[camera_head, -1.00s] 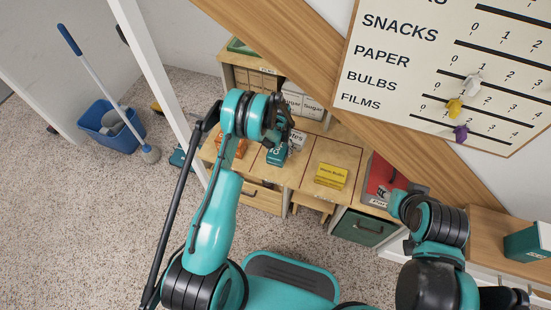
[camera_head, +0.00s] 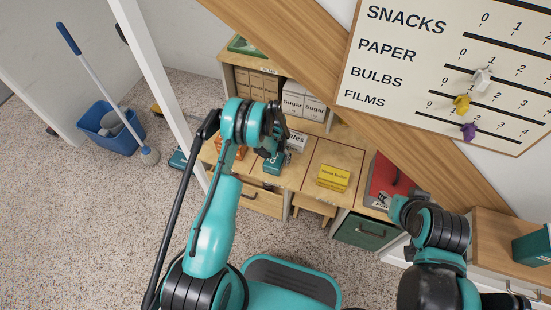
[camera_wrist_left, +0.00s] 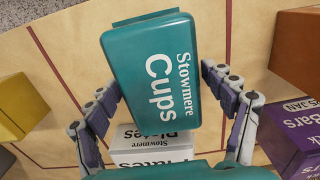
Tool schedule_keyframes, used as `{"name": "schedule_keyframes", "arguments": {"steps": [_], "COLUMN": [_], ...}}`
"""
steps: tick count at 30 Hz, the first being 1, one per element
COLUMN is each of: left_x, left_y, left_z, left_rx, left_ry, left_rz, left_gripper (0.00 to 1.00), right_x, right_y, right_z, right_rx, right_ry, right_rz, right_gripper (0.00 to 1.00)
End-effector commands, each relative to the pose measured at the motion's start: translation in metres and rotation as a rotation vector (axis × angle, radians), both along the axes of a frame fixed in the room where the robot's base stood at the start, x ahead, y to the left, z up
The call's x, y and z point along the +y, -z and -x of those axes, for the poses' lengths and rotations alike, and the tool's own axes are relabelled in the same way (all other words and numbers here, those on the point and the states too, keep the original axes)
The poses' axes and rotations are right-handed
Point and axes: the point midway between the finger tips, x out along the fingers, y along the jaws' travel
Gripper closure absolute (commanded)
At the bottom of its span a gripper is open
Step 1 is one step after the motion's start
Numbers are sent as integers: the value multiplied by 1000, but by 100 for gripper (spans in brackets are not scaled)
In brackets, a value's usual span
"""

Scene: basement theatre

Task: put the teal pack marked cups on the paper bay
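The teal pack marked Cups (camera_wrist_left: 150,70) fills the middle of the left wrist view, between the two fingers of my left gripper (camera_wrist_left: 156,82). Both fingertips lie close against its sides, and the gripper looks shut on it. In the head view the pack (camera_head: 273,162) shows below my left gripper (camera_head: 273,145), over the wooden counter (camera_head: 311,160). Dark lines divide the counter into bays; no bay label for paper is readable. A white Plates box (camera_wrist_left: 150,145) stands close beside the pack, partly hidden. My right gripper (camera_head: 408,200) is beside the red box; its fingers are unclear.
A yellow bulbs pack (camera_head: 333,177) stands right of the Plates box. An orange pack (camera_head: 232,148) and a purple Bars pack (camera_wrist_left: 295,135) stand on the other side. A red box (camera_head: 385,180) stands at the right.

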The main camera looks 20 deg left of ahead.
Motion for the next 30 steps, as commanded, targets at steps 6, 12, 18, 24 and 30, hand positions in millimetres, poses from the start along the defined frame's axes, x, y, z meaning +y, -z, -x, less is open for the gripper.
{"name": "schedule_keyframes", "arguments": {"steps": [6,12,18,24,30], "left_x": [0,0,0,0,0], "left_y": [0,-9,-49,-92,-118], "left_z": [0,0,0,0,0], "left_rx": [0,0,0,0,0], "left_ry": [0,0,0,0,0], "left_rz": [0,0,0,0,0], "left_gripper": [11,11,11,11,11], "right_x": [0,0,0,0,0], "right_y": [0,-2,-19,-34,-42], "right_z": [0,0,0,0,0], "right_rx": [0,0,0,0,0], "right_ry": [0,0,0,0,0], "right_rz": [0,0,0,0,0], "right_gripper": [60,60,60,60,60]}}
